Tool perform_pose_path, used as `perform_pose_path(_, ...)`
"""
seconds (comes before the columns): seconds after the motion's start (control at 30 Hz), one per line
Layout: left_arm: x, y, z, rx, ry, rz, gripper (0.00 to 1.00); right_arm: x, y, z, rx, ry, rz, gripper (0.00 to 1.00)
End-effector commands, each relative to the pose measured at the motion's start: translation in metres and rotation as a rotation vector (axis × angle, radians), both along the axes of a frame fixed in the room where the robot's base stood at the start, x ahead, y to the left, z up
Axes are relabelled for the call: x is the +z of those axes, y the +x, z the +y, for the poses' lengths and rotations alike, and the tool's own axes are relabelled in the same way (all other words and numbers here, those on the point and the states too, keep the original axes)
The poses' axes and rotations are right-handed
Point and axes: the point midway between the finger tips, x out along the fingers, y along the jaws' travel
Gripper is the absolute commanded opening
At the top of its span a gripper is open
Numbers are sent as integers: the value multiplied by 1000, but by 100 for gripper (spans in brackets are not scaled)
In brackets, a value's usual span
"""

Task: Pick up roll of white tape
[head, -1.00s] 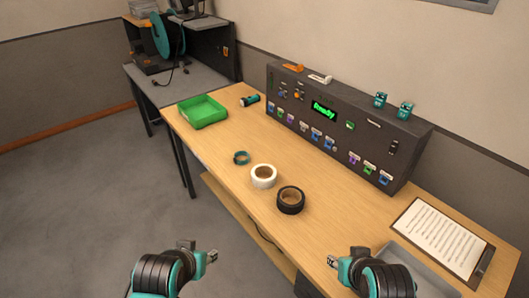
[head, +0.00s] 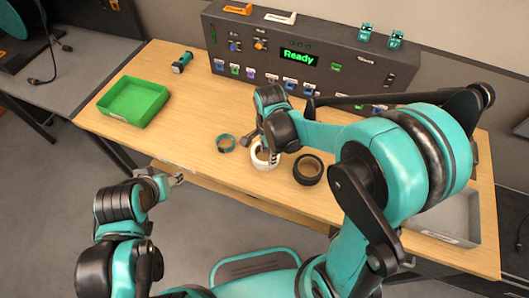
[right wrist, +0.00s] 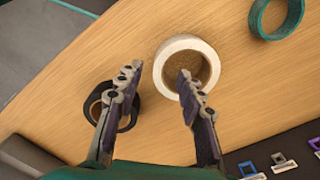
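The roll of white tape (head: 262,164) lies flat on the wooden table, between a small teal tape ring (head: 225,143) and a black tape roll (head: 308,181). My right gripper (head: 268,157) is at the white roll, pointing down and hiding part of it. In the right wrist view its fingers (right wrist: 158,77) are apart and hold nothing. One fingertip overlaps the opening of the white roll (right wrist: 190,42); the other is outside, over the black roll (right wrist: 96,102). I cannot tell whether either touches. My left gripper (head: 177,180) is off the table's front edge, its fingers too small to judge.
A green tray (head: 135,113) and a flashlight (head: 182,62) are at the table's left. A dark control panel (head: 345,73) reading "Ready" stands along the back. A grey tray (head: 455,215) is at right, partly behind my right arm. Table between green tray and teal ring is clear.

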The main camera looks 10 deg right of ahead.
Motion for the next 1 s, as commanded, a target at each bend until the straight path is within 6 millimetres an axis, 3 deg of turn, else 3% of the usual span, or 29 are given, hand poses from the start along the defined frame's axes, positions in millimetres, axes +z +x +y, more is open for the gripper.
perform_pose_path(0.6,-39,0,0,0,0,0,53,-76,4,-7,-7,0,2,38)
perform_pose_path(0.83,-37,0,0,0,0,0,53,-76,4,-7,-7,0,2,38)
perform_pose_path(0.97,-37,0,0,0,0,0,53,-76,4,-7,-6,0,2,4)
perform_pose_path(1.0,-37,0,0,0,0,0,53,-76,4,-7,-6,0,2,0)
